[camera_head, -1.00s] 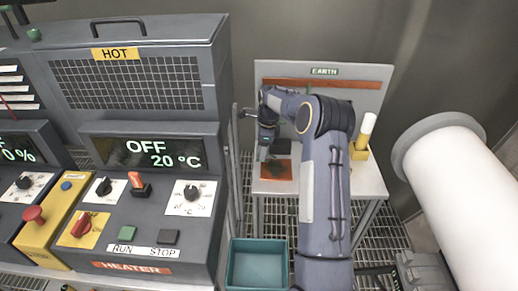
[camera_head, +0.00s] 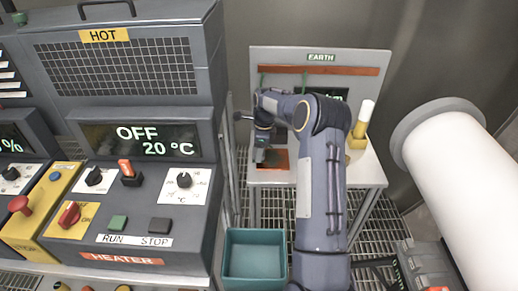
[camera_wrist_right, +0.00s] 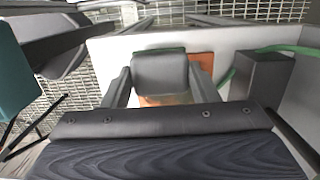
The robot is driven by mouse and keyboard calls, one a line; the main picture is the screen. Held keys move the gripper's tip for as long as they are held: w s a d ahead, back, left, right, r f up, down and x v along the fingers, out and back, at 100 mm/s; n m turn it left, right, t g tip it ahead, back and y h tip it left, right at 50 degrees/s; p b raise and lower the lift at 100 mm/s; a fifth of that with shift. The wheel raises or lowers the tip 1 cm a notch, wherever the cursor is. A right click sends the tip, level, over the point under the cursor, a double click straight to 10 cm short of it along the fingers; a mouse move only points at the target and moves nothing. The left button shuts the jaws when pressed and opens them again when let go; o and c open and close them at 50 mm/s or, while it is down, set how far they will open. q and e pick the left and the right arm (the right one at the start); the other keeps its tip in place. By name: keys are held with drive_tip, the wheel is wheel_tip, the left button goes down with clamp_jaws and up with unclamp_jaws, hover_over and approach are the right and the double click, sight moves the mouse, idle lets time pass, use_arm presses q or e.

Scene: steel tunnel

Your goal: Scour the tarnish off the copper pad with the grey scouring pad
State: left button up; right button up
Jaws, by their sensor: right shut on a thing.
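The copper pad (camera_head: 284,166) lies on the small bench (camera_head: 352,178), orange and partly covered by my right gripper. My right gripper (camera_head: 262,154) is over its left part, pointing down. In the right wrist view it is shut on the grey scouring pad (camera_wrist_right: 160,73), a dark grey block between the two fingers. Orange copper (camera_wrist_right: 204,64) shows beside and below the block. The scouring pad is low over the copper or on it; I cannot tell if they touch. The tarnish is mostly hidden. My left gripper is not in view.
An upright panel marked EARTH (camera_head: 321,57) with a copper bar (camera_head: 335,70) backs the bench. A white-topped cylinder (camera_head: 365,111) stands at its right. A green cable (camera_wrist_right: 268,50) and grey box (camera_wrist_right: 260,77) are close by. A teal bin (camera_head: 254,258) stands in front; the heater (camera_head: 140,190) is left.

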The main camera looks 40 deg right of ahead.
drive_tip(key=shift+f+b, duration=0.6)
drive_tip(key=shift+f, duration=0.4)
idle(0.3)
